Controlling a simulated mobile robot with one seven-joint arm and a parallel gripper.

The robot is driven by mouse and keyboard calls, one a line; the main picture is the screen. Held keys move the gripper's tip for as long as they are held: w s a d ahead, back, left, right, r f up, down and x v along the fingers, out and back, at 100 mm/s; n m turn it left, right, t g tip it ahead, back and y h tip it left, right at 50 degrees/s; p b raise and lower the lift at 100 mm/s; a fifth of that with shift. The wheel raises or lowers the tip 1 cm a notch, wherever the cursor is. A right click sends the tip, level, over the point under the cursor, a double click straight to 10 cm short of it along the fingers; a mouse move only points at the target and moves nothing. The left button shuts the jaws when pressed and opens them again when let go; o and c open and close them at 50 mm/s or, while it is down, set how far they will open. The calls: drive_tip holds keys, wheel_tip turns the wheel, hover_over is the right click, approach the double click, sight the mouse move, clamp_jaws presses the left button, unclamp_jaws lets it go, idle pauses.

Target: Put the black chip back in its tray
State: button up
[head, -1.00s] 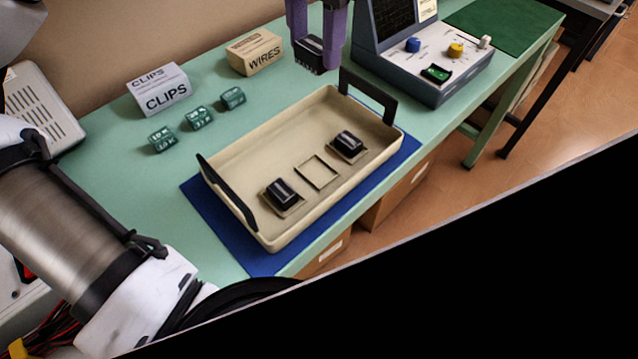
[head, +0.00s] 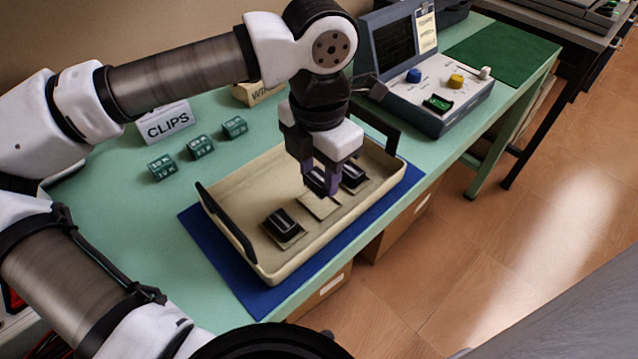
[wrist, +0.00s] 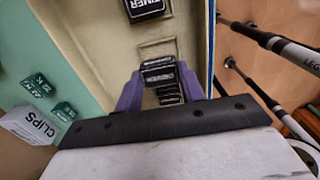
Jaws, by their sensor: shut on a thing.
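The cream tray (head: 237,176) has three square places in its floor. One black chip (head: 283,224) sits in the left place and another (head: 354,173) in the right place. The middle place (head: 320,206) shows bare from the front. My gripper (head: 319,187) is shut on a black chip (head: 314,181) and holds it over the tray, close to the middle place. In the wrist view the held chip (wrist: 158,73) lies between the purple fingers, beside a bare square outline (wrist: 157,48). A chip marked TIMER (wrist: 146,8) is farther up. The held chip's underside is hidden.
The tray has upright black handles (head: 228,222) at both ends and stands on a blue mat (head: 215,250). Several green blocks (head: 200,146) and a CLIPS box (head: 168,121) are at left. A console (head: 425,85) stands behind right. My arm partly covers the WIRES box (head: 250,94).

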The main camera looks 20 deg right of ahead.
sight(319, 177)
drive_tip(key=shift+f, duration=1.9)
drive_tip(key=shift+f+b, duration=0.25)
drive_tip(key=shift+b, duration=0.1)
drive_tip(key=o, duration=1)
drive_tip(key=shift+r, duration=0.15)
drive_tip(key=shift+c, duration=0.2)
drive_tip(key=shift+r, duration=0.1)
wheel_tip(319, 177, up, 12)
drive_tip(key=shift+r+p, duration=0.1)
drive_tip(key=shift+p, duration=0.45)
